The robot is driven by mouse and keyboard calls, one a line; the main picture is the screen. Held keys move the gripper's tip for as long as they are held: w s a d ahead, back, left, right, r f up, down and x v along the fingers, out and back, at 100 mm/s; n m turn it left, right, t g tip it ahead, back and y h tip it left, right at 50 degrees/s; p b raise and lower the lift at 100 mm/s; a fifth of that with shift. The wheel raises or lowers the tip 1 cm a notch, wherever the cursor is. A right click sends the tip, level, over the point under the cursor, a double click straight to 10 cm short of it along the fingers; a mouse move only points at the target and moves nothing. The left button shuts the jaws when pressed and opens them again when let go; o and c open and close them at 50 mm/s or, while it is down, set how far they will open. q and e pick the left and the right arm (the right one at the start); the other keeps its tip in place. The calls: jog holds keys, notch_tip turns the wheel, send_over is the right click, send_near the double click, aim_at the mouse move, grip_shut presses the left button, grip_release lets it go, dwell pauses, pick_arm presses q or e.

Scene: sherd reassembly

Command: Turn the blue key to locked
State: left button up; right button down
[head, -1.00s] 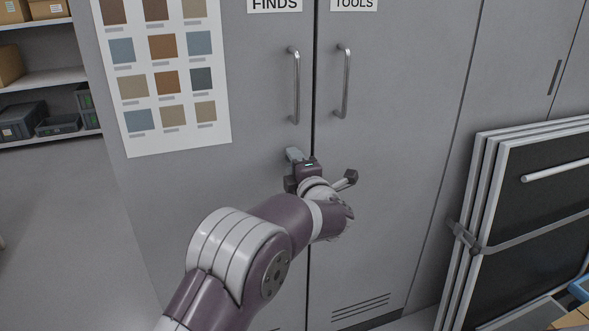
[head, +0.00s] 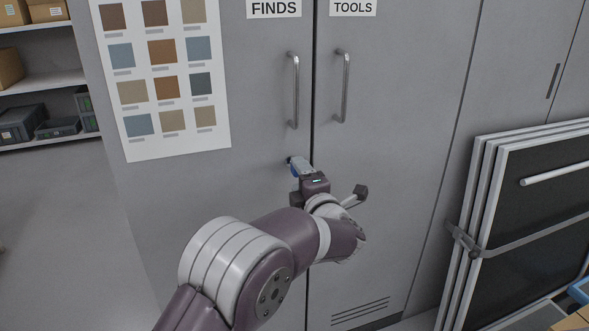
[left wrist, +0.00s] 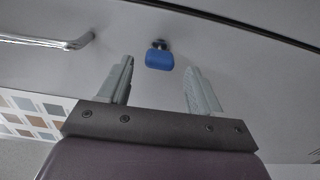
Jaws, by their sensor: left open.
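The blue key (left wrist: 159,60) sits in a dark lock on the grey cabinet door. In the left wrist view its wide head lies just beyond the fingertips, in the gap between them, with clear space on both sides. In the head view only a bit of the blue key (head: 294,171) shows beside the fingers. My left gripper (head: 302,164) is open and empty, pointing at the door just in front of the key and apart from it. In the left wrist view my left gripper (left wrist: 159,78) shows both pale fingers spread. My right gripper is not in view.
The FINDS door (head: 262,120) and TOOLS door (head: 390,120) meet at a dark seam. Two bar handles (head: 294,92) (head: 343,88) stick out above the lock. Strapped framed boards (head: 540,200) lean at the right. Shelves with boxes (head: 45,75) stand at the far left.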

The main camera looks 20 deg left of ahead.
pick_arm(q)
jog(key=v, duration=0.8)
jog(key=shift+s+p, duration=0.15)
jog(key=shift+p, duration=0.25)
jog(key=shift+d, duration=0.15)
